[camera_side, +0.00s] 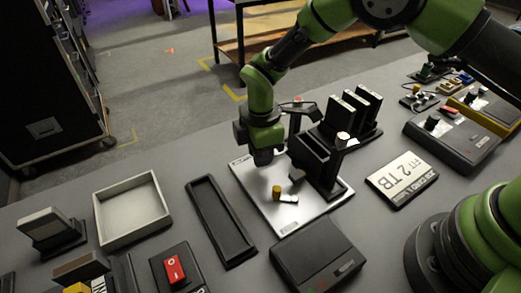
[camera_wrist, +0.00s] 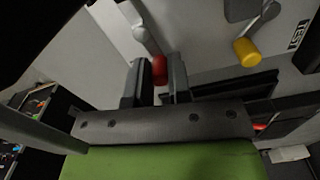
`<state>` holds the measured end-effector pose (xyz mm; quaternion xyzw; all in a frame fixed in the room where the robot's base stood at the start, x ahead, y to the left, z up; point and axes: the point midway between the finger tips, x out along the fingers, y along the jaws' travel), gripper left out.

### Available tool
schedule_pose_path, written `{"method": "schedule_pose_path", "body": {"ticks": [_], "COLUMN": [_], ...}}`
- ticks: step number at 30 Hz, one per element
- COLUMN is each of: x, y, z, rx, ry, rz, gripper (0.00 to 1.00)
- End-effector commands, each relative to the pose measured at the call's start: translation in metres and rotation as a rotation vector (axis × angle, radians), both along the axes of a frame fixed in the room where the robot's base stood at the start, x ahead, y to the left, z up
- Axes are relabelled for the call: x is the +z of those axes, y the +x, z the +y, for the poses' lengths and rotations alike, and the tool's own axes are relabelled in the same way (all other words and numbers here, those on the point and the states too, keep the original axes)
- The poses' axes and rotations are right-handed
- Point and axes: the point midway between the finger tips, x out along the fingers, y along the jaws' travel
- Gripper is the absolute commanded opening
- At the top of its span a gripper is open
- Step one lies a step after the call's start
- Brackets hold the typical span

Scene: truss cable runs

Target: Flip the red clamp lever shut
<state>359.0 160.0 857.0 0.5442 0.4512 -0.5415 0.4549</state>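The red clamp lever's knob (camera_wrist: 160,70) shows in the wrist view, between the tips of my gripper's two dark fingers. A pale lever part (camera_wrist: 143,32) lies just above it. My gripper (camera_wrist: 157,80) has a finger close on each side of the knob; whether both touch it I cannot tell. In the side view my gripper (camera_side: 264,160) points down over the far left part of a pale plate (camera_side: 245,183), and it hides the red lever there. A yellow-knobbed lever (camera_side: 277,191) stands nearer on this plate and shows in the wrist view (camera_wrist: 247,52).
A black block fixture (camera_side: 317,162) and a post with a red top (camera_side: 297,100) stand close right of my gripper. A black tray (camera_side: 220,222), a pale bin (camera_side: 132,211) and a red rocker switch (camera_side: 174,269) lie left. A dark box (camera_side: 318,258) is in front.

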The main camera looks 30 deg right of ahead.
Motion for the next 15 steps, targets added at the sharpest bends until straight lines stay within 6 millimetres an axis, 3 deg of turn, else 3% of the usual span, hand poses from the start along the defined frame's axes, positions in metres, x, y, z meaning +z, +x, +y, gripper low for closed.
{"method": "schedule_pose_path", "body": {"ticks": [7, 15], "x": [0.0004, 0.0005], "y": [0.0044, 0.0049], "z": [0.0004, 0.0005], "rx": [-0.125, -0.134], "ry": [0.001, 0.002], "rz": [0.0, -0.001], "gripper": [0.0, 0.0]}}
